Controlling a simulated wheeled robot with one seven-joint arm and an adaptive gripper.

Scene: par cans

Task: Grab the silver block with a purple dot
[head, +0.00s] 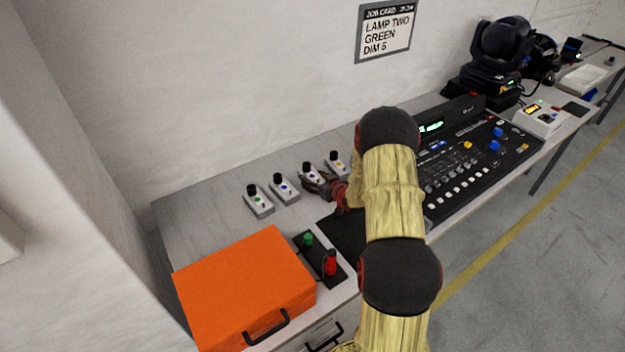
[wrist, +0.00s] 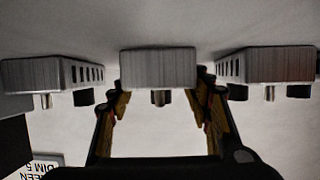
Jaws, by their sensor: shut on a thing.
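Several silver blocks, each with a black knob and a coloured dot, stand in a row on the bench. The silver block with the purple dot (head: 311,174) is third from the left in the head view. My gripper (head: 317,186) is shut on it. In the wrist view, which is upside down, this block (wrist: 158,66) sits between the two fingers of my gripper (wrist: 160,98); its dot is hidden there. It looks level with its neighbours, and I see no clear lift.
Silver blocks with a green dot (head: 258,201), a blue dot (head: 284,190) and a yellow-orange dot (head: 338,164) stand close on either side. An orange case (head: 240,285), a black box with green and red knobs (head: 312,255) and a lighting console (head: 470,160) occupy the bench.

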